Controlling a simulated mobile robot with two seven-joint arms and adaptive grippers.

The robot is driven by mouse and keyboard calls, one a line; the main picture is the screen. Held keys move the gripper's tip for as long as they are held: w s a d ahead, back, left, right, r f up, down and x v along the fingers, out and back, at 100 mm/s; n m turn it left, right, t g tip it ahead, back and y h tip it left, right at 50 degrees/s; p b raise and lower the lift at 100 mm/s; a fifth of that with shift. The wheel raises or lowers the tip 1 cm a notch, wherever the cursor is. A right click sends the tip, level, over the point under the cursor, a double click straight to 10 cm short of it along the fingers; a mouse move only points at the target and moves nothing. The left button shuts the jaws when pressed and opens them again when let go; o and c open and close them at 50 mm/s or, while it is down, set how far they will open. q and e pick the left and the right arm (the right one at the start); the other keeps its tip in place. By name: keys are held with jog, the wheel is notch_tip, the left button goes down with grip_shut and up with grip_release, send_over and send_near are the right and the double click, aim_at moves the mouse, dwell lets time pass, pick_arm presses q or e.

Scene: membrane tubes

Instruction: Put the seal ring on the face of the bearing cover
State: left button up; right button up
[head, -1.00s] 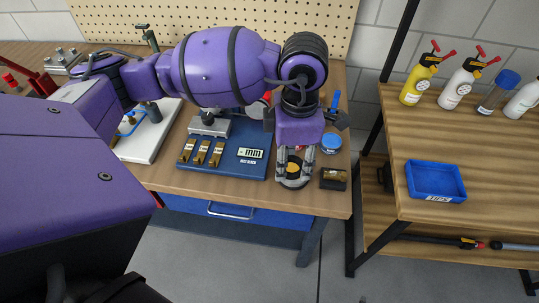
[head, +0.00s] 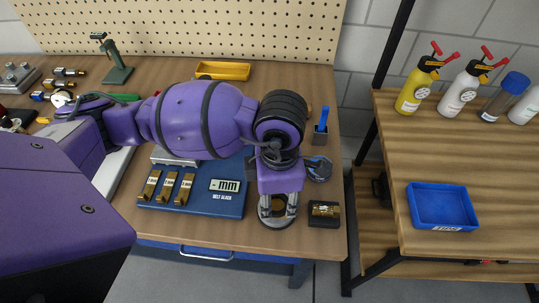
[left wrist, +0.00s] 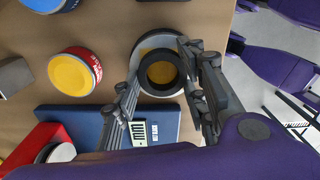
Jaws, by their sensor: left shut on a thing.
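The seal ring is a black ring (left wrist: 163,91) between my left fingers in the left wrist view. My left gripper (left wrist: 162,72) is shut on it. The bearing cover is a round grey disc (left wrist: 143,44) with a yellow centre, on the table directly behind the ring in that view. The yellow shows through the ring's hole. I cannot tell whether ring and cover touch. In the head view my left gripper (head: 278,203) points down over the cover (head: 270,222) near the bench's front edge; its fingers hide part of it. My right gripper is not in view.
A blue gauge board (head: 219,208) with brass blocks lies left of the cover. A dark box (head: 324,221) with a brass part sits close on its right. A blue-lidded can (head: 318,170) stands behind. A red can (left wrist: 96,64) with a yellow top stands near in the wrist view.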

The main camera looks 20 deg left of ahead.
aim_at(277, 202)
pick_arm(q)
jog(key=shift+r, duration=0.2)
jog(key=shift+s+d, duration=0.1)
jog(key=shift+s, duration=0.05)
jog(key=shift+f, duration=0.25)
jog(key=o, duration=1)
jog(key=shift+r, duration=0.1)
jog(key=shift+r, duration=0.45)
notch_tip(277, 202, up, 12)
jog(key=shift+f+p, duration=0.25)
jog(key=shift+p, duration=0.15)
